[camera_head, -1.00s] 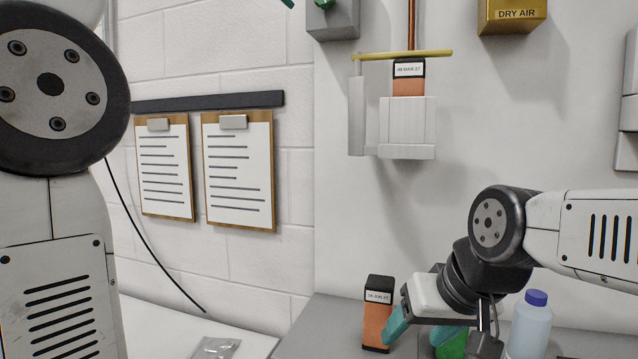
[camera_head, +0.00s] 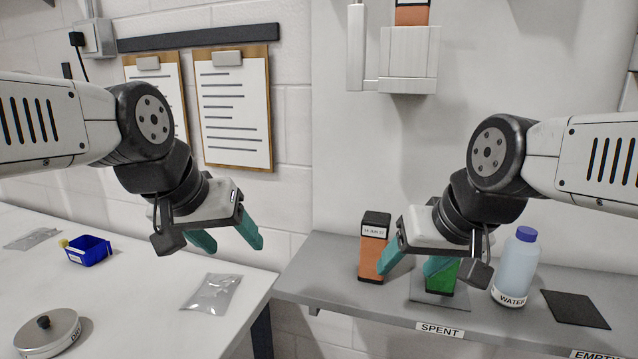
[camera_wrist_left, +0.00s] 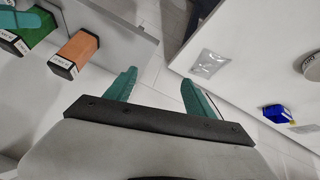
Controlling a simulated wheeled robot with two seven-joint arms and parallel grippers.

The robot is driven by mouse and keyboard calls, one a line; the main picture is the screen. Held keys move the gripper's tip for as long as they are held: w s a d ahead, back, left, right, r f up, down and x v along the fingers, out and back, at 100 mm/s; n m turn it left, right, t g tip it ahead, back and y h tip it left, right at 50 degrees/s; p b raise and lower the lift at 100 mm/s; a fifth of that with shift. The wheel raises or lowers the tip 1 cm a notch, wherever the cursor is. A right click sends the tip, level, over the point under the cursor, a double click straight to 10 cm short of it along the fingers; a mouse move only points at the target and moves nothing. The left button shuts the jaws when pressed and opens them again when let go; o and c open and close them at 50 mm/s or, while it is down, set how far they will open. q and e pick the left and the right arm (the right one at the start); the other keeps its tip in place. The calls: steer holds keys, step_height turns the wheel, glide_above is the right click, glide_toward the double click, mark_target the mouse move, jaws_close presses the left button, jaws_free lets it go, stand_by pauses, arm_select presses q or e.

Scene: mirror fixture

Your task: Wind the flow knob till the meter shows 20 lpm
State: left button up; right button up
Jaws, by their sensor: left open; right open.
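I see no flow knob and no meter in either current view. My left gripper (camera_head: 234,246) is open and empty, above the gap between the white table and the grey shelf. Its two teal fingers are spread in the left wrist view (camera_wrist_left: 158,78). My right gripper (camera_head: 404,270) is open over the shelf, in front of an orange block with a black top (camera_head: 374,248) and a green block (camera_head: 443,276). The right gripper partly hides the green block. I cannot tell whether a finger touches either block.
The grey shelf (camera_head: 335,268) also holds a water bottle (camera_head: 516,268) and a dark square pad (camera_head: 575,308). A white wall holder (camera_head: 409,60) is above. The white table (camera_head: 140,285) carries a clear packet (camera_head: 213,293), a blue bin (camera_head: 88,251) and a round lidded dish (camera_head: 48,332).

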arm_select(q)
steer(key=s+f, duration=0.2)
steer(key=f, duration=0.1)
steer(key=shift+a+f, duration=0.15)
stand_by(2.2)
